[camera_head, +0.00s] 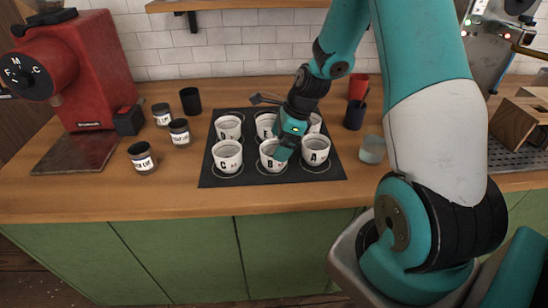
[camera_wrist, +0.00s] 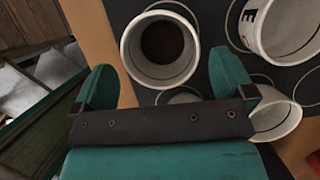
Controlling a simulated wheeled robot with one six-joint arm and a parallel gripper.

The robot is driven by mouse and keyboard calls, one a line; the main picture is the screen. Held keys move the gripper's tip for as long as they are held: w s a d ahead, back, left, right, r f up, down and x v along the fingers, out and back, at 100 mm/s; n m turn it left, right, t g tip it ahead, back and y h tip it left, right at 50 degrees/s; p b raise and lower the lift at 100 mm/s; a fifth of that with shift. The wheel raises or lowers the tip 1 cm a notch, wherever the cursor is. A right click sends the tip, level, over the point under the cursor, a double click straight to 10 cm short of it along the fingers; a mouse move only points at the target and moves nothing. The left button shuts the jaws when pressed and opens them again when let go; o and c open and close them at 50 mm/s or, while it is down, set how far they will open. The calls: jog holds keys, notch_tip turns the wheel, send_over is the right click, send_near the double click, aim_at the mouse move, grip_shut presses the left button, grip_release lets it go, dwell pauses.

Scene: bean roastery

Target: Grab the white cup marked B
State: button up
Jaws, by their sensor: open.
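The white cup marked B (camera_head: 272,157) stands in the middle of the front row on a black mat (camera_head: 208,178) in the head view. My gripper (camera_head: 284,150) is at its upper right side and partly covers it. In the wrist view my gripper (camera_wrist: 165,75) is open, its two teal fingers spread. A white cup with dark contents, which appears to be cup B (camera_wrist: 129,52), is upright, ahead of and between the fingers. I cannot tell whether a finger touches it.
Cups C (camera_head: 226,158) and A (camera_head: 316,152) flank cup B closely. Cups D (camera_head: 228,128) and E (camera_head: 265,123) stand behind, with another partly hidden by my arm. Dark jars (camera_head: 142,158) and a red grinder (camera_head: 90,70) are left; a glass (camera_head: 372,150) is right.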

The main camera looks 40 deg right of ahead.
aim_at(267, 148)
jog(key=x, duration=0.4)
jog(key=shift+f+p, duration=0.25)
jog(key=shift+p, duration=0.15)
jog(key=shift+c, duration=0.5)
jog(key=c, duration=0.7)
jog(key=shift+c, duration=0.4)
jog(key=shift+r, duration=0.15)
